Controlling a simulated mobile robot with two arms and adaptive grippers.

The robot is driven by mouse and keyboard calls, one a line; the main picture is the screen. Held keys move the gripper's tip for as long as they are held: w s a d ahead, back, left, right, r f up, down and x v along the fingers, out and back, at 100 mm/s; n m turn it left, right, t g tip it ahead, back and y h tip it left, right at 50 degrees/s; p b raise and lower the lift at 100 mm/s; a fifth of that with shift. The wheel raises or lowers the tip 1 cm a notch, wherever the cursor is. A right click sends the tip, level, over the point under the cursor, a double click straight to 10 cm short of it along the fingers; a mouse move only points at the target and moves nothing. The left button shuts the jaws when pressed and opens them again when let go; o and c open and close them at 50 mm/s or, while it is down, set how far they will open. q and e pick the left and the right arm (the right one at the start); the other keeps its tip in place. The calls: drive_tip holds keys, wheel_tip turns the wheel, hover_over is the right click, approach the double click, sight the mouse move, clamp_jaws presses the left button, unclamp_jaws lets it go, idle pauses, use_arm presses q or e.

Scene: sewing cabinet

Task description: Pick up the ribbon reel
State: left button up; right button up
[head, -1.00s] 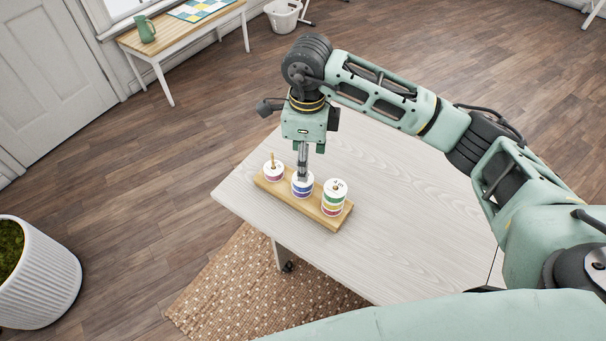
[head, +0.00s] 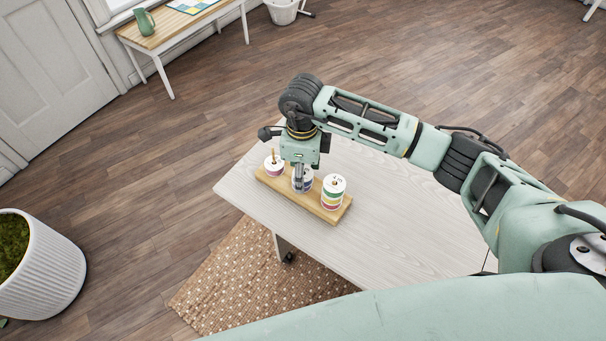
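A wooden stand (head: 325,212) on the pale table holds ribbon reels in a row. A white and pink reel (head: 273,168) sits at its left end around a thin peg. A white and blue reel (head: 308,184) is in the middle, partly hidden by my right gripper. A taller stack with green, yellow and red bands (head: 333,193) stands at the right end. My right gripper (head: 298,187) points down right at the middle reel, its fingers overlapping it in the picture. I cannot tell whether the fingers grip it. My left gripper is out of view.
The pale table (head: 400,225) is clear to the right of the stand. A patterned rug (head: 250,280) lies below its front edge. A white planter (head: 40,265) stands at the left. A side table (head: 180,33) with a green jug (head: 144,22) stands at the back.

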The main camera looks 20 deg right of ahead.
drive_tip(key=c, duration=0.8)
use_arm(q)
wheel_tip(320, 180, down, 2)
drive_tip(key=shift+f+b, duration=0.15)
drive_tip(key=shift+b, duration=1)
use_arm(e)
wheel_tip(320, 180, up, 10)
drive_tip(key=shift+r, duration=0.1)
